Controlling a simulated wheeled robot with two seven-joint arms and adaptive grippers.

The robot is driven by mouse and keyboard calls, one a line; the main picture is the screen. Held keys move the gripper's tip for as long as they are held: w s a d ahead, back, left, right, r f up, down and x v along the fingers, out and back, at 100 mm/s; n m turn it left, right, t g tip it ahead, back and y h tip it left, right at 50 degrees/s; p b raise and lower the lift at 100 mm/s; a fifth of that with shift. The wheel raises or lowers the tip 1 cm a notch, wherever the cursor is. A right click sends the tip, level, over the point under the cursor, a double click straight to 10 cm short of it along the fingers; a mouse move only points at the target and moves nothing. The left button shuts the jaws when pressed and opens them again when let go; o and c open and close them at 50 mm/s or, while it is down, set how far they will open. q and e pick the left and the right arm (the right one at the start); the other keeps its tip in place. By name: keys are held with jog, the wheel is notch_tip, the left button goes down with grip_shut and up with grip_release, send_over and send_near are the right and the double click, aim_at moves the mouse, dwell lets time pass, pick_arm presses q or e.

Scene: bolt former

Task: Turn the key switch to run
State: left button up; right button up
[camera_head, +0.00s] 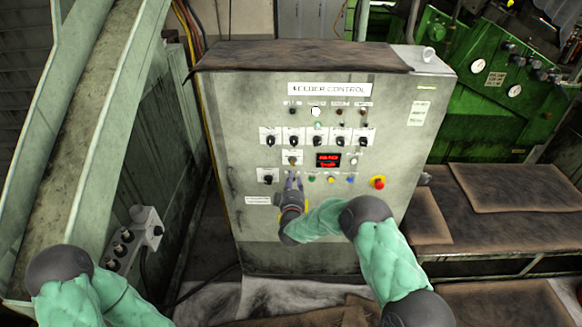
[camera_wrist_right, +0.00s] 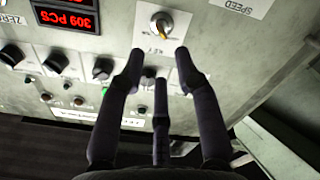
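The key switch (camera_wrist_right: 161,25) is a round silver-rimmed switch with a brass-coloured key, on a white plate marked KEY in the upside-down right wrist view. It also shows small in the head view (camera_head: 292,159), on the feeder control panel. My right gripper (camera_wrist_right: 159,62) has its dark fingers spread apart with nothing between them. In the head view the right gripper (camera_head: 294,180) is just below the key switch, in front of the panel. In the wrist view the fingertips are apart from the key. I cannot read its run marking. My left gripper is out of view.
The grey control cabinet (camera_head: 240,190) carries a row of black knobs (camera_head: 317,140), a red display (camera_head: 328,160), coloured buttons (camera_head: 331,180) and a red emergency stop (camera_head: 378,182). A small button box (camera_head: 130,240) stands at left. Green machinery (camera_head: 480,110) is at right.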

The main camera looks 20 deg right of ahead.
aim_at(293, 161)
jog(key=b+x, duration=0.1)
jog(key=x, duration=0.6)
jog(key=shift+w+d, duration=0.15)
jog(key=shift+w, duration=0.15)
jog(key=shift+f, duration=0.1)
grip_shut()
